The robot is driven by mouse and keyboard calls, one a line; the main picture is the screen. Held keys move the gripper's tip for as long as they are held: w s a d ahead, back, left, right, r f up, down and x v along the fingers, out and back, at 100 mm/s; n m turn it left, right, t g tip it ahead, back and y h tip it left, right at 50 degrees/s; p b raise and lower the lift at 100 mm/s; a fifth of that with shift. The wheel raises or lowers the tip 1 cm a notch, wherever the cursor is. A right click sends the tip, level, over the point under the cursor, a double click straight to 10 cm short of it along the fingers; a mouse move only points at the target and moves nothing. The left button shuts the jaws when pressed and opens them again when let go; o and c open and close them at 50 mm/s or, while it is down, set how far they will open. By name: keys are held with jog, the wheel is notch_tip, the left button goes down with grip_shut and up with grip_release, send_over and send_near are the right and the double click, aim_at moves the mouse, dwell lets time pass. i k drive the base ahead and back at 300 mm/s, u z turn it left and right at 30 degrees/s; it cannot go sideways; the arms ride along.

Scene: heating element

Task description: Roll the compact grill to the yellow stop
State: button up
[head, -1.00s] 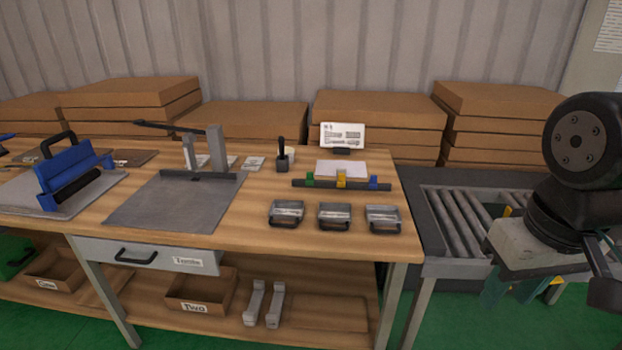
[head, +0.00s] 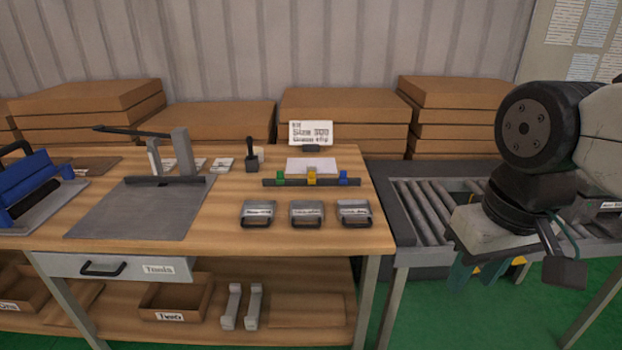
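A dark, boxy object with a pale label (head: 607,206) sits on the roller conveyor at the far right, partly hidden behind my arm. I cannot tell whether it is the compact grill. Yellow parts (head: 519,260) show low beside the conveyor, near my gripper. I cannot tell whether they belong to the yellow stop. My gripper (head: 476,275) hangs below its pale mount with teal fingers pointing down. It appears in front of the conveyor's near side. Its fingertips are small and partly hidden, so its opening is unclear.
The roller conveyor (head: 421,214) stands right of the wooden workbench (head: 215,232). On the bench are three small handled metal units (head: 306,214), a rail with green, yellow and blue blocks (head: 311,181), a sign (head: 310,132) and a blue press (head: 32,190). Green floor (head: 440,320) is open in front.

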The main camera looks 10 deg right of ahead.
aim_at(592, 204)
jog(key=z, duration=1.8)
jog(key=k, duration=0.5)
jog(key=z, duration=1.45)
jog(key=i, duration=0.9)
jog(key=u, duration=1.25)
